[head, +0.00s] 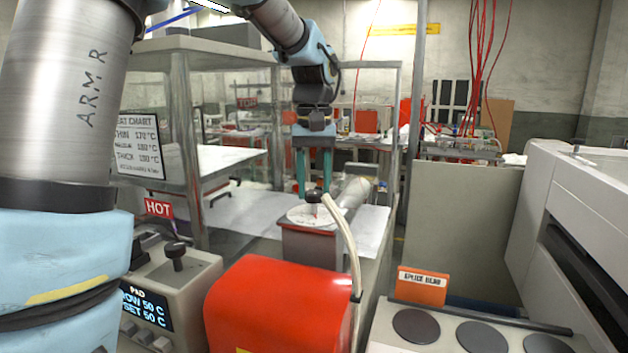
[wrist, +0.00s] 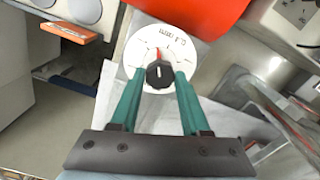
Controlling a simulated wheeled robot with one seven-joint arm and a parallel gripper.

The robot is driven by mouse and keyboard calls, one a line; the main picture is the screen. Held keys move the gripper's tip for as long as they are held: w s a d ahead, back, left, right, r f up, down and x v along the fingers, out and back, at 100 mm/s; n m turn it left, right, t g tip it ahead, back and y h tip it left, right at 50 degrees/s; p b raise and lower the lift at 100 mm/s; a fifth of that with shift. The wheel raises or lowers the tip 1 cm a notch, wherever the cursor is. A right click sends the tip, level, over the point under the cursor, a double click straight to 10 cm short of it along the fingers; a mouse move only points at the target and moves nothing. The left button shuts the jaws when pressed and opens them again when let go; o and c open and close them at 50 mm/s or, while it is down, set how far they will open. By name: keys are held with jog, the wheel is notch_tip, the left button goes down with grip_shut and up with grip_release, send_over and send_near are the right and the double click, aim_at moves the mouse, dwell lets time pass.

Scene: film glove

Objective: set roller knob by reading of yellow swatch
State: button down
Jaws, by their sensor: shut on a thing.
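My gripper (head: 313,188) points down with its two green fingers shut on a black knob (head: 313,197) at the centre of a round white dial (head: 298,216). The dial sits on top of a grey box (head: 308,242). In the wrist view the fingertips close on both sides of the black knob (wrist: 159,74), which has a white line on it. The white dial (wrist: 133,58) there carries the marking "0.1 mm", tick marks and a short red mark above the knob. I cannot make out a yellow swatch in either view.
A red housing (head: 275,305) stands in front of the dial, with a pale hose beside it. A control box (head: 192,290) with a black knob reads "NOW 50 C, SET 50 C" near a HOT sign (head: 159,208). A temperature chart (head: 139,146) hangs left. A "SPLICE" sign (head: 421,285) stands right.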

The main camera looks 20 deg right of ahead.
aim_at(314, 192)
jog(key=m+p, duration=0.2)
jog(key=m, duration=0.3)
jog(key=shift+m, duration=0.4)
dwell(0.4)
jog(key=shift+c, duration=1.9)
grip_release()
jog(key=shift+r, duration=0.1)
notch_tip(314, 192, up, 11)
jog(key=b, duration=0.2)
jog(key=shift+f, duration=0.2)
